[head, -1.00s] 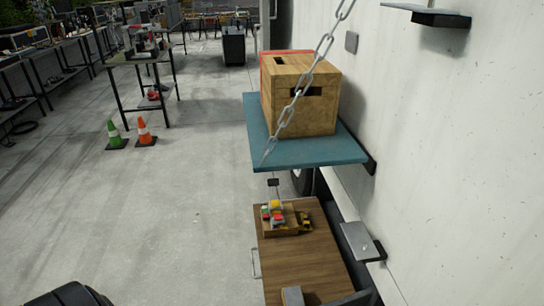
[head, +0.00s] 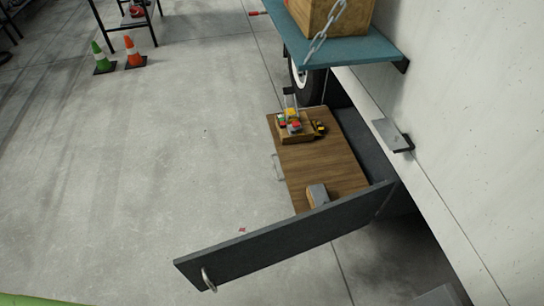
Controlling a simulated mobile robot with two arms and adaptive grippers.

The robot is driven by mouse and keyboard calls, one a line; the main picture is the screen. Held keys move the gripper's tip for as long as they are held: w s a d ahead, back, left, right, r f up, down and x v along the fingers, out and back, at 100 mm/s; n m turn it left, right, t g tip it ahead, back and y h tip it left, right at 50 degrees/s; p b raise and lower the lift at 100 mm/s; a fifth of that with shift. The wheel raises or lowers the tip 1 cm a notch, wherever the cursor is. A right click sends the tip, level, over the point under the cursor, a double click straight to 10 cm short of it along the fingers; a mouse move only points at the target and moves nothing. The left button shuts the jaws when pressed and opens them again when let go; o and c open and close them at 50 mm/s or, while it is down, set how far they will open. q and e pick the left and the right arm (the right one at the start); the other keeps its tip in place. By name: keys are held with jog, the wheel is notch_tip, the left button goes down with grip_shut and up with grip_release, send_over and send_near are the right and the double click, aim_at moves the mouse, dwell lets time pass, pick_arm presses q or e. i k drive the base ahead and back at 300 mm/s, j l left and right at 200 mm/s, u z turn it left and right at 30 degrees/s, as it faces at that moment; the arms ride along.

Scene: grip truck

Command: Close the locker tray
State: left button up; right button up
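The locker tray (head: 325,165) is a brown wooden board pulled out from the truck's side, low over the floor. A light handle (head: 277,167) is on its left edge. On its far end sits a small wooden toy block set (head: 291,131) with coloured pieces, beside a yellow and black item (head: 319,128). A grey and brown block (head: 318,195) lies near the tray's near end. The dark locker door (head: 280,238) stands swung out in front of the tray, with a metal handle (head: 208,280) at its outer end. Neither of my grippers is in view.
A blue shelf (head: 340,53) bearing a wooden crate (head: 333,15) juts from the white truck wall (head: 470,110) above the tray. A metal bracket (head: 392,134) sticks out lower down. Cones (head: 133,54) stand far left.

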aim_at(318, 171)
jog(key=i+j+z, duration=0.1)
jog(key=j+z, duration=0.6)
jog(key=j, duration=0.25)
jog(key=j+z, duration=0.35)
jog(key=j, duration=0.15)
jog(key=j+z, duration=0.7)
jog(key=j, duration=0.25)
jog(key=k+j+z, duration=0.1)
jog(key=j+z, duration=0.25)
jog(key=i+j+z, duration=0.1)
jog(key=j+z, duration=1.1)
jog(key=k+j, duration=0.05)
jog(key=j, duration=0.05)
